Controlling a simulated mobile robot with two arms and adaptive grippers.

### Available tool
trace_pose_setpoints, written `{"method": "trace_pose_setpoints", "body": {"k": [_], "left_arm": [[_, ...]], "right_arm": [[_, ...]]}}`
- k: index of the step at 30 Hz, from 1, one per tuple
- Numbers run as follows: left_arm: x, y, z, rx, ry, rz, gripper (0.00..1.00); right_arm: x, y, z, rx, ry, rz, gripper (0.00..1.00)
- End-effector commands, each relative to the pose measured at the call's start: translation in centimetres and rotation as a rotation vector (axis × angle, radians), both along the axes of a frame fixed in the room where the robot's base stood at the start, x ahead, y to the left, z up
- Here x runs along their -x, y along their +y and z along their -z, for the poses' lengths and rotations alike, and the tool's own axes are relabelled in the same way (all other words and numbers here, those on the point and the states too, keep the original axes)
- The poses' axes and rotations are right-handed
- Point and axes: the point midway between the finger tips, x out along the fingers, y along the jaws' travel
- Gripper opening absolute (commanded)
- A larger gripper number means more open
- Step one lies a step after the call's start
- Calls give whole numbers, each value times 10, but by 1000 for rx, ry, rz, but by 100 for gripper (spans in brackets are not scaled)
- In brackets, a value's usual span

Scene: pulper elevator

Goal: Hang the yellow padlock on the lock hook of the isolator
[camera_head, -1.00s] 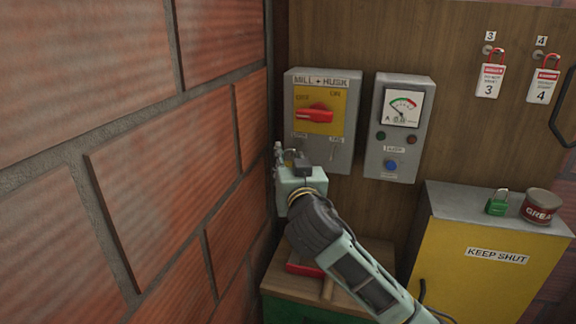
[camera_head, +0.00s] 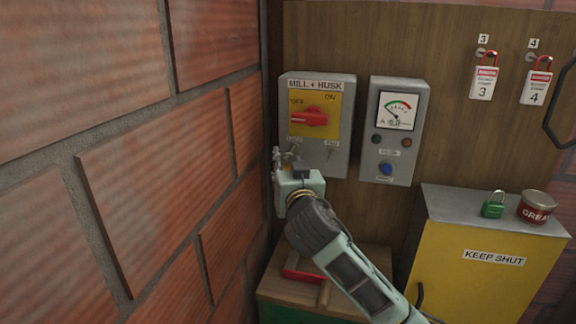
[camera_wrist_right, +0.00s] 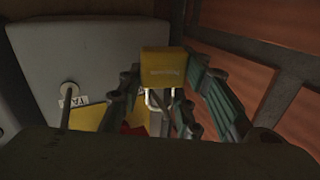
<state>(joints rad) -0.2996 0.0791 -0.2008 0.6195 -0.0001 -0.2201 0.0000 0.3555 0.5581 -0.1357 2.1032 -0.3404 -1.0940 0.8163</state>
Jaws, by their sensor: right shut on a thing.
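The isolator (camera_head: 342,110), a grey box marked MILL + HUSK, hangs on the wooden board. Its red handle (camera_head: 309,116) lies roughly level on a yellow plate, below the OFF mark. My right gripper (camera_head: 284,156) is at the box's lower left corner, shut on the yellow padlock (camera_wrist_right: 168,66). In the right wrist view the padlock's shackle (camera_wrist_right: 158,100) points down the picture, towards the yellow plate. The tag hook (camera_wrist_right: 68,94) shows left of it. The lock hook is hidden by the gripper; its label shows partly in the head view. My left gripper is not in view.
The brick wall (camera_head: 160,180) stands close on the left of my right gripper. A grey meter box (camera_head: 376,150) is right of the isolator. A yellow cabinet (camera_head: 470,280) carries a green padlock (camera_head: 493,208) and a grease tin (camera_head: 536,210).

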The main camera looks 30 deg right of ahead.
Motion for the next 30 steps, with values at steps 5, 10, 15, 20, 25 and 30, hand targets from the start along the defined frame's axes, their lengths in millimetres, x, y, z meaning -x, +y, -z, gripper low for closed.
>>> {"method": "trace_pose_setpoints", "body": {"k": [5,10,15,20,25,30], "left_arm": [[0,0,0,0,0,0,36],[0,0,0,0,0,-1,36],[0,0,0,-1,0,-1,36],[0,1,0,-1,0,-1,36],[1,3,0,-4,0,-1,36],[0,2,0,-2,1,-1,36]], "right_arm": [[0,0,0,0,-1,0,3],[0,0,0,0,-1,0,47],[0,0,0,0,0,0,55],[0,0,0,0,1,0,55],[5,3,1,0,1,-1,55],[28,14,1,-3,1,-3,55]]}}
